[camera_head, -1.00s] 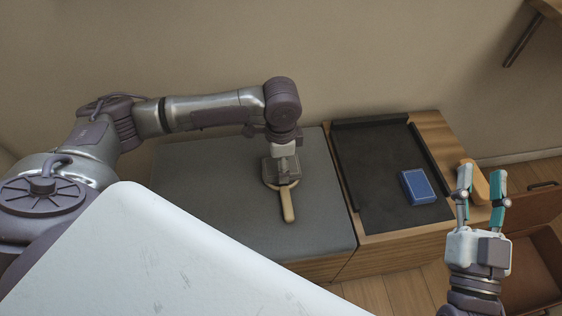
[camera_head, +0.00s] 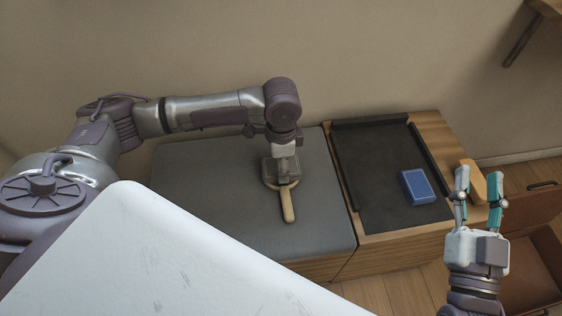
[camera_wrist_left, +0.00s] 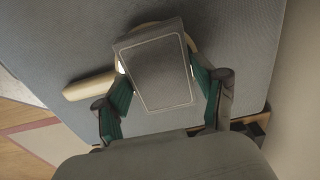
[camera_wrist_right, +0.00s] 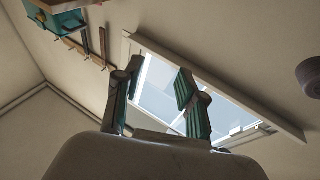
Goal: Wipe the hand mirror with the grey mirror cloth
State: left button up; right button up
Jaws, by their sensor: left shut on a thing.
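The hand mirror lies on the grey padded top with its pale wooden handle (camera_head: 287,204) toward the front. In the left wrist view its handle (camera_wrist_left: 90,86) points left, and a thin part of its rim shows around the cloth. The grey mirror cloth (camera_wrist_left: 158,70), a flat block with a pale outline, covers most of the mirror's face. My left gripper (camera_head: 283,166) is shut on the cloth, with its fingers (camera_wrist_left: 165,98) on either side of it. My right gripper (camera_head: 479,172) is open and empty, raised at the right; it also shows in its wrist view (camera_wrist_right: 155,88).
A black tray (camera_head: 355,165) right of the padded top (camera_head: 215,190) holds a blue block (camera_head: 419,187). A tan wooden piece (camera_head: 474,180) stands behind my right gripper. An open drawer (camera_head: 540,265) is at the far right. The padded top around the mirror is clear.

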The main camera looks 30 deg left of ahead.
pick_arm(q)
jog(key=shift+s+f, duration=0.15)
pick_arm(e)
jog(key=shift+w+f+g, duration=0.15)
jog(key=shift+f+g, duration=0.25)
jog(key=shift+f, duration=0.15)
dwell(0.9)
pick_arm(q)
jog(key=shift+p, duration=0.3)
jog(key=shift+s+a+p, duration=0.15)
jog(key=shift+a+p, duration=0.1)
jog(key=shift+p, duration=0.05)
jog(key=shift+s+a+p, duration=0.1)
jog(key=shift+a+p, duration=0.15)
jog(key=shift+p, duration=0.3)
pick_arm(e)
notch_tip(320, 180, down, 8)
jog(key=d+g+h, duration=0.1)
jog(key=g+h, duration=0.1)
jog(key=g, duration=0.3)
jog(key=shift+s+d, duration=0.25)
jog(key=shift+s, duration=0.1)
pick_arm(q)
jog(key=shift+d+r, duration=0.15)
jog(key=shift+r, duration=0.05)
